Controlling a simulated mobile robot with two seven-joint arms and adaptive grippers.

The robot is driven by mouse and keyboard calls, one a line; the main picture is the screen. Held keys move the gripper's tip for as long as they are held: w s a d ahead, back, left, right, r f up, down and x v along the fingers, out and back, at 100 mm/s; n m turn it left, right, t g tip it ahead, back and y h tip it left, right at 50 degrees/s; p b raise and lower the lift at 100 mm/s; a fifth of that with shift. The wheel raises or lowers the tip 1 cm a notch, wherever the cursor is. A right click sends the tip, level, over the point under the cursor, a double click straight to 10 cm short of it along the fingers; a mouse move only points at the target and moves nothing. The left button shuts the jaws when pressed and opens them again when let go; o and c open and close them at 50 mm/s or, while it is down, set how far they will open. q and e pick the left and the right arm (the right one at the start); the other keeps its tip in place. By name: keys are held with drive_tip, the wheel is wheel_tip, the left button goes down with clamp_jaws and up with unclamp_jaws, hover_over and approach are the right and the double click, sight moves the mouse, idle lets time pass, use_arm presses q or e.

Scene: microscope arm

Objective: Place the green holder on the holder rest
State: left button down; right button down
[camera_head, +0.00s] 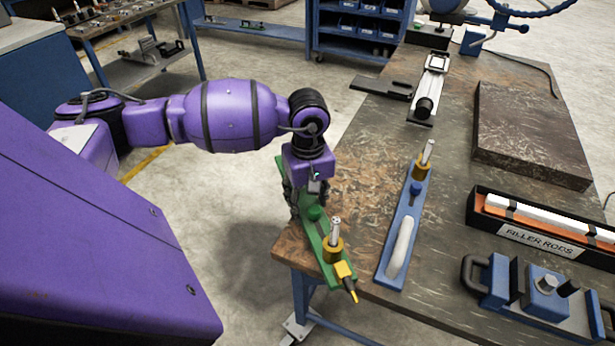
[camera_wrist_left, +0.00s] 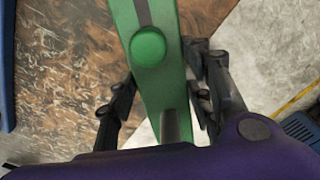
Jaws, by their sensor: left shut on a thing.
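The green holder (camera_head: 326,258) is a long green bar with a green knob, a brass collar with a metal pin, and a yellow tip at its near end. It hangs over the left edge of the workbench in the head view. My left gripper (camera_head: 306,198) is shut on its bar, behind the knob. In the left wrist view the green holder (camera_wrist_left: 155,75) runs between the two dark fingers of my left gripper (camera_wrist_left: 160,100). I cannot tell for sure which thing is the holder rest. My right gripper is not in view.
A similar blue holder (camera_head: 392,245) lies on the workbench (camera_head: 345,200) just right of the green one. A black flat piece (camera_head: 382,87) and a silver-and-black stand (camera_head: 431,85) are farther back. A filler rod box (camera_head: 535,225) and blue clamp block (camera_head: 540,295) are at right.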

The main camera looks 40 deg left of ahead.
use_arm(q)
drive_tip(key=shift+f, duration=1.05)
drive_tip(key=shift+f, duration=0.15)
drive_tip(key=c, duration=1.3)
unclamp_jaws()
drive_tip(key=shift+s+f, duration=0.1)
drive_tip(key=shift+f, duration=0.05)
drive_tip(key=shift+c, duration=0.2)
drive_tip(key=o, duration=0.4)
drive_tip(key=shift+o, duration=0.2)
